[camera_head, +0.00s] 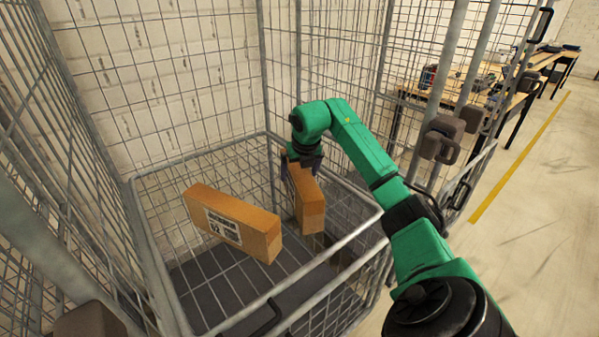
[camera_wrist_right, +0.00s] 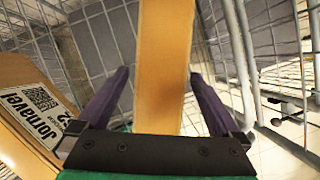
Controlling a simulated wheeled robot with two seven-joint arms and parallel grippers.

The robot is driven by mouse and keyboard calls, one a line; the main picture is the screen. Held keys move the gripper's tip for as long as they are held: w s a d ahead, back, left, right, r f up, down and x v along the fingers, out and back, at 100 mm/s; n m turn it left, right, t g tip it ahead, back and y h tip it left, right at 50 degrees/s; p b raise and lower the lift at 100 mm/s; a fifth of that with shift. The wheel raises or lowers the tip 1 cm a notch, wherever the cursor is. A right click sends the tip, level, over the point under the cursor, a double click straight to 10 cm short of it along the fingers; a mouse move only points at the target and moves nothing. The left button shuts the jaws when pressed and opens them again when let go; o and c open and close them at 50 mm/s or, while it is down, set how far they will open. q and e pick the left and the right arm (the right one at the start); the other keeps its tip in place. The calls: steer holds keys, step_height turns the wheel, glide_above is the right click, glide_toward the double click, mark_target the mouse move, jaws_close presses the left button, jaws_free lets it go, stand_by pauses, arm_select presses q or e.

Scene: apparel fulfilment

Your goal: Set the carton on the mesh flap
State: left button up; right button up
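A narrow brown carton (camera_head: 308,207) is inside the mesh cage, at the end of my right arm. My right gripper (camera_head: 303,163) is at its far upper end. In the right wrist view the carton (camera_wrist_right: 163,70) runs between the two purple fingers of the gripper (camera_wrist_right: 160,75). A gap shows on the left side, while the right fingertip is close to the carton's edge. The mesh flap (camera_head: 190,290) spans the cage below; I cannot tell whether the carton touches it. My left gripper is not in view.
A second, labelled brown carton (camera_head: 232,220) is to the left; it also shows in the right wrist view (camera_wrist_right: 35,115). Tall mesh walls (camera_head: 200,60) and a front rail (camera_head: 330,250) enclose the space. Work tables (camera_head: 455,100) stand outside at the right.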

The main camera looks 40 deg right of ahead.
steer(key=shift+r, duration=0.1)
steer(key=v, duration=1.1)
steer(key=shift+s+r, duration=0.2)
steer(key=shift+r, duration=0.15)
steer(key=shift+a, duration=0.1)
